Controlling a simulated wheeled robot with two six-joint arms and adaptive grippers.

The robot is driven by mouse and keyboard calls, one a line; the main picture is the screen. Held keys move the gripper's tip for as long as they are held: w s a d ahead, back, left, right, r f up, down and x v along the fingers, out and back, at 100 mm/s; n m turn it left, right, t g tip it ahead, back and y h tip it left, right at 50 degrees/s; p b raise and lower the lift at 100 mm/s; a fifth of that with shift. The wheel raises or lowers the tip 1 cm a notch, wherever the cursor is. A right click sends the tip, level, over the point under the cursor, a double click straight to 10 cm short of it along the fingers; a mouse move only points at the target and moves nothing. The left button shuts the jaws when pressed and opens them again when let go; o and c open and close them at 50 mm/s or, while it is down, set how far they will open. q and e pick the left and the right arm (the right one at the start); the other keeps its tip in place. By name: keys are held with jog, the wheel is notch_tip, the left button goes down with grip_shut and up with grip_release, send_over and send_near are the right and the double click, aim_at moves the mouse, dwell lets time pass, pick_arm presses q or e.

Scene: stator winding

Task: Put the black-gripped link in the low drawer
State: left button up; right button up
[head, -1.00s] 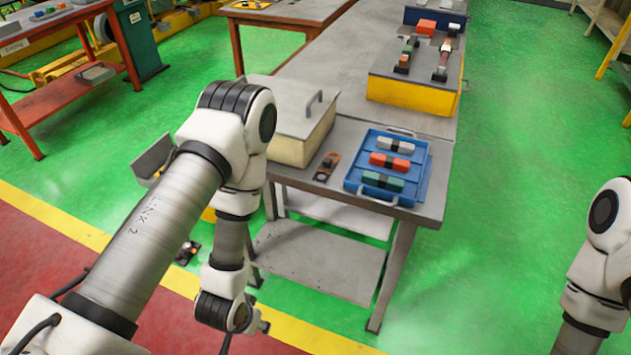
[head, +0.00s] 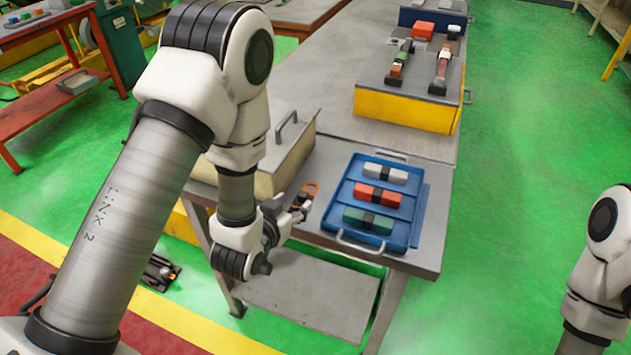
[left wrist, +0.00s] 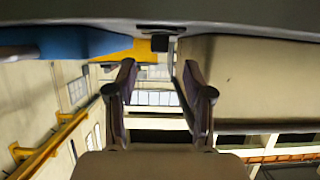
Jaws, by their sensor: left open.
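The link, orange with a black grip (head: 304,196), lies on the table near its front edge, between the beige box and the blue tray. My left gripper (head: 298,211) is right at its near side, open and empty, partly covering it. In the left wrist view the two fingers (left wrist: 161,88) stand apart; a small dark block (left wrist: 160,44) shows ahead between them, perhaps the grip. A yellow part (head: 182,224) shows under the tabletop at left, mostly behind my arm; I cannot tell whether it is the low drawer or whether it is open. My right gripper is out of view.
The blue tray (head: 417,217) with white, red and green blocks stands right beside the link. The beige box (head: 283,165) with a handle stands on the left. A yellow-fronted stand (head: 405,108) holds parts farther back. Dark items (head: 160,272) lie on the floor at left.

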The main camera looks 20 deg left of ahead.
aim_at(302, 195)
pick_arm(q)
jog(key=shift+w, duration=0.4)
jog(key=shift+w+p, duration=0.3)
jog(key=shift+p, duration=0.15)
jog(key=p+x, duration=0.1)
jog(key=x, duration=0.4)
jog(key=shift+w+d+f, duration=0.1)
jog(key=shift+w+f, duration=0.1)
jog(key=shift+f, duration=0.1)
jog(key=shift+s+r, duration=0.15)
jog(key=shift+s, duration=0.05)
grip_shut()
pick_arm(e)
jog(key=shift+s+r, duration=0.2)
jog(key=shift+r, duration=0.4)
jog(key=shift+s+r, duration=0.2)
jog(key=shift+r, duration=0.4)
